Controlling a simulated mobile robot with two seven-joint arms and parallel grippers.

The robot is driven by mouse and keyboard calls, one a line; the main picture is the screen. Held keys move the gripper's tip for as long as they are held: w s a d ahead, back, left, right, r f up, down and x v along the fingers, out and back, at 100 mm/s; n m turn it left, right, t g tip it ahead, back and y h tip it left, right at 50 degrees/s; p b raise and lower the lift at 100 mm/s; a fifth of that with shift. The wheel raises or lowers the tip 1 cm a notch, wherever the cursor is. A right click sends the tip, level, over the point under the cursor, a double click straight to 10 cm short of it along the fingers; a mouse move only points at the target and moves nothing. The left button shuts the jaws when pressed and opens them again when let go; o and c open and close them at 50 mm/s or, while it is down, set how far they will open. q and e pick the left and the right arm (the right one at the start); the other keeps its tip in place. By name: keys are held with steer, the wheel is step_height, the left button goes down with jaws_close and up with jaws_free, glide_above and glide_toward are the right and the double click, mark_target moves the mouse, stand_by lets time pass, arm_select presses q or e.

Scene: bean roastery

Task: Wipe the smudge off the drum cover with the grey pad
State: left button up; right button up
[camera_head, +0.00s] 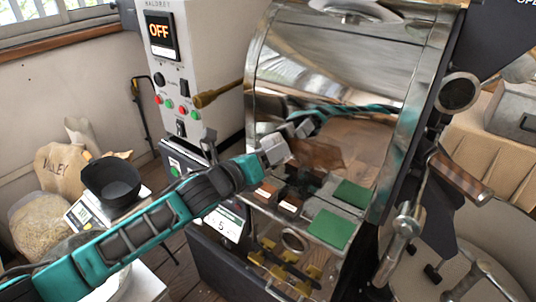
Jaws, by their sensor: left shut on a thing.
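The drum cover (345,75) is a large, shiny curved metal sheet on the roaster at the centre, full of reflections. A brownish patch (319,155) shows on it just right of my left gripper; I cannot tell for sure whether it is the smudge or partly a reflection. My left gripper (277,151) is shut on the small grey pad (272,142), close to the lower left of the cover. I cannot tell whether the pad touches the metal. My left arm shows mirrored in the cover. My right gripper is not in view.
A control panel (165,80) reading OFF stands left of the cover, with a brass-coloured handle (215,94) between them. A black bowl (111,181) sits on a scale beside sacks at left. A wooden-handled lever (460,178) juts out at right.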

arm_select(q)
steer(key=shift+w+d, duration=0.2)
steer(key=shift+w, duration=0.15)
steer(key=shift+s+d+p, duration=0.3)
steer(key=shift+s+d, duration=0.9)
steer(key=shift+d, duration=0.3)
steer(key=shift+s+d+p, duration=0.1)
steer(key=shift+s+d, duration=0.45)
steer(key=shift+d, duration=0.25)
steer(key=shift+s+d+p, duration=0.1)
steer(key=shift+s+d, duration=0.45)
steer(key=shift+d, duration=0.3)
steer(key=shift+s+d+p, duration=0.1)
steer(key=shift+s+d, duration=0.45)
steer(key=shift+d, duration=0.25)
steer(key=shift+s+d, duration=0.85)
steer(key=shift+d, duration=0.3)
steer(key=shift+s+d, duration=0.8)
steer(key=shift+d, duration=0.3)
